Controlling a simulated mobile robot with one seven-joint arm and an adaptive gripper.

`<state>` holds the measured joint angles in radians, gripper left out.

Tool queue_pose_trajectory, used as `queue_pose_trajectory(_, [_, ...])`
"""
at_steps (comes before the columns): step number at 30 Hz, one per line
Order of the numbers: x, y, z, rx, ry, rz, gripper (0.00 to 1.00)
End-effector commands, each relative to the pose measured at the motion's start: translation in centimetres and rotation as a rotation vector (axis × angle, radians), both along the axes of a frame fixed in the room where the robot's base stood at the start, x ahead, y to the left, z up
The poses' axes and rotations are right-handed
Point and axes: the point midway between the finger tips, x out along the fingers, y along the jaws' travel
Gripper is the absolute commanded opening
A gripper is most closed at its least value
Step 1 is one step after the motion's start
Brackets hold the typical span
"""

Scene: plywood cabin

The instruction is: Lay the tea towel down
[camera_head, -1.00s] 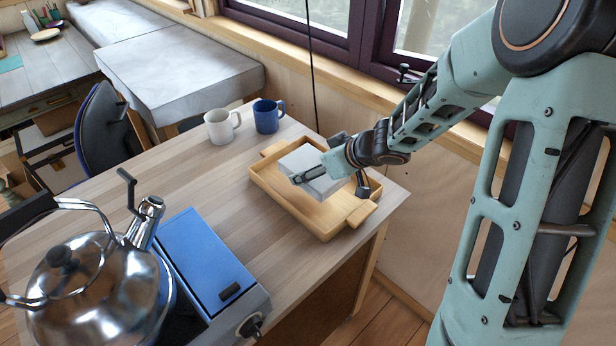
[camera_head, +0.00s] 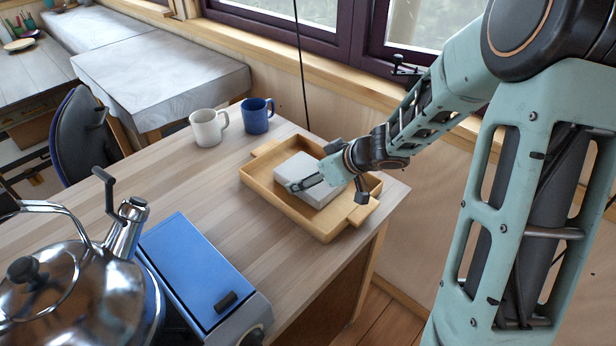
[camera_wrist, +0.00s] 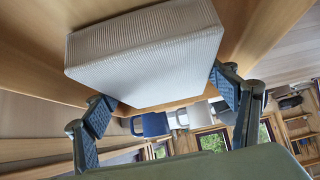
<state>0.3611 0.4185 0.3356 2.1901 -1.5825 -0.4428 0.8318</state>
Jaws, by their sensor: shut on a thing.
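The tea towel (camera_head: 296,170) is a pale grey-white folded block with a ribbed weave. It sits low inside the wooden tray (camera_head: 328,226), within its walls, and looks roughly level. My gripper (camera_head: 322,180) is shut on the tea towel, with a finger on either side of it. In the wrist view the towel (camera_wrist: 145,50) fills the upper middle, between the two dark finger pads of my gripper (camera_wrist: 160,103). Whether its underside fully touches the tray floor is hard to tell.
A white mug (camera_head: 208,128) and a blue mug (camera_head: 257,116) stand behind the tray to the left. A blue stove (camera_head: 190,265) and a shiny kettle (camera_head: 75,290) are at the front left. The wooden tabletop (camera_head: 190,180) between is clear.

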Motion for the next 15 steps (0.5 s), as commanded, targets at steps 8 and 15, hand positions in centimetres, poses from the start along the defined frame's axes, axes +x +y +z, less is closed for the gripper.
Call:
queue_pose_trajectory(8, [0.0,0.0,-0.32,0.0,0.0,0.0,0.87])
queue_pose_trajectory(15, [0.0,0.0,-0.31,0.0,0.0,0.0,0.96])
